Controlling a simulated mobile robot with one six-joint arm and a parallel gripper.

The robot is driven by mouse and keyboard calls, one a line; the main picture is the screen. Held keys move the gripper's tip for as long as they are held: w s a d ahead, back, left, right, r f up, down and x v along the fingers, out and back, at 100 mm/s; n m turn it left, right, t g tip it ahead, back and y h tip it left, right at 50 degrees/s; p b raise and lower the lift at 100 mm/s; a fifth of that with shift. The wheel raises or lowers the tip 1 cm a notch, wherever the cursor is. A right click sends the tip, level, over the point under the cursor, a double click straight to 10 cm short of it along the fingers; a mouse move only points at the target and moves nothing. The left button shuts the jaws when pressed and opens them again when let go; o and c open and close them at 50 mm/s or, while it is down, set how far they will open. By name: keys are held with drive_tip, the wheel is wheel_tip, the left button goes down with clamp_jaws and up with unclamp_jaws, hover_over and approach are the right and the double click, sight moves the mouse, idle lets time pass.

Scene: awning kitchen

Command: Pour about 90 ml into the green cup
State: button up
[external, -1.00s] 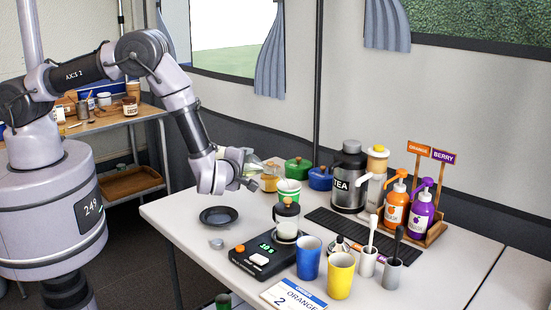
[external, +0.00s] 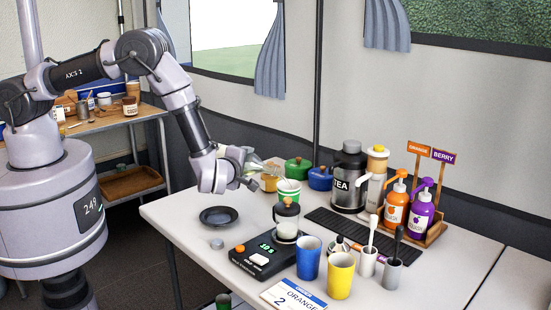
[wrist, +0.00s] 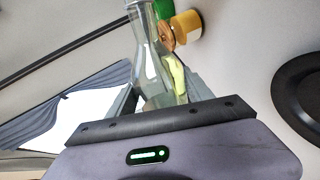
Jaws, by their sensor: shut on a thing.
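A green and white cup (external: 288,190) stands upright on the table, just right of my gripper (external: 244,184) in the external view. I cannot tell the liquid level in the carafe or in the cup.
A black scale (external: 262,256) bears a lidded glass jar (external: 286,222). A dark dish (external: 219,217) lies below my gripper. Blue (external: 308,259) and yellow (external: 340,275) cups stand in front. Behind are a green pot (external: 298,171), a blue pot (external: 320,179) and a tea urn (external: 349,178).

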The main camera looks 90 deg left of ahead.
drive_tip(key=shift+r, duration=0.1)
idle(0.4)
drive_tip(key=f+n+b, duration=0.1)
drive_tip(key=b, duration=0.1)
drive_tip(key=f+b, duration=0.1)
drive_tip(key=f, duration=0.1)
drive_tip(key=f+n+t+b, duration=0.1)
drive_tip(key=f+b, duration=0.1)
drive_tip(key=shift+s+f+n+b, duration=0.15)
drive_tip(key=shift+s+n+b, duration=0.15)
drive_tip(key=shift+r+n, duration=0.2)
drive_tip(key=shift+n, duration=0.1)
drive_tip(key=shift+s+n+t+h, duration=0.15)
drive_tip(key=shift+n+t+h, duration=0.15)
drive_tip(key=shift+t, duration=0.1)
drive_tip(key=shift+a, duration=0.1)
drive_tip(key=shift+r, duration=0.1)
idle(0.4)
